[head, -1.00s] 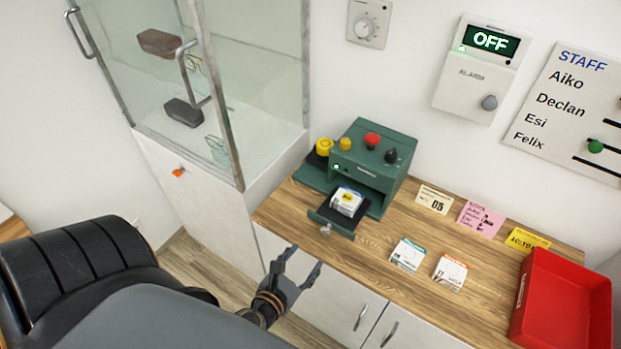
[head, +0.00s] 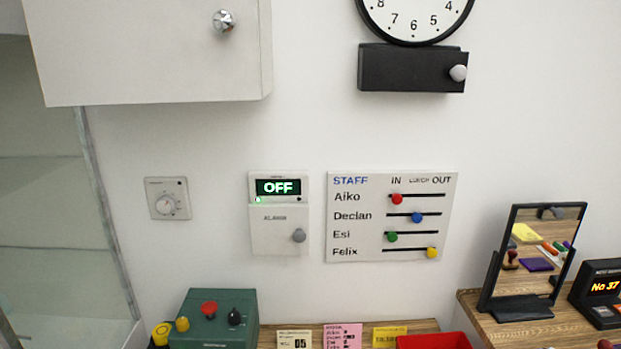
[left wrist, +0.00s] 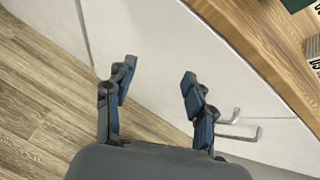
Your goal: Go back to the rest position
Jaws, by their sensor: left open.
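My left gripper (left wrist: 156,85) is open and empty in the left wrist view. Its two blue-grey fingers stand apart over the wooden floor and the white cabinet front below the counter. Neither of my grippers shows in the head view now. My right gripper is in no frame.
The wooden counter (left wrist: 260,40) edge runs at the upper right of the left wrist view, with cabinet handles (left wrist: 238,130) near the right finger. The head view shows a green machine (head: 220,335), an alarm panel (head: 279,230), a staff board (head: 345,240) and a mirror (head: 530,290).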

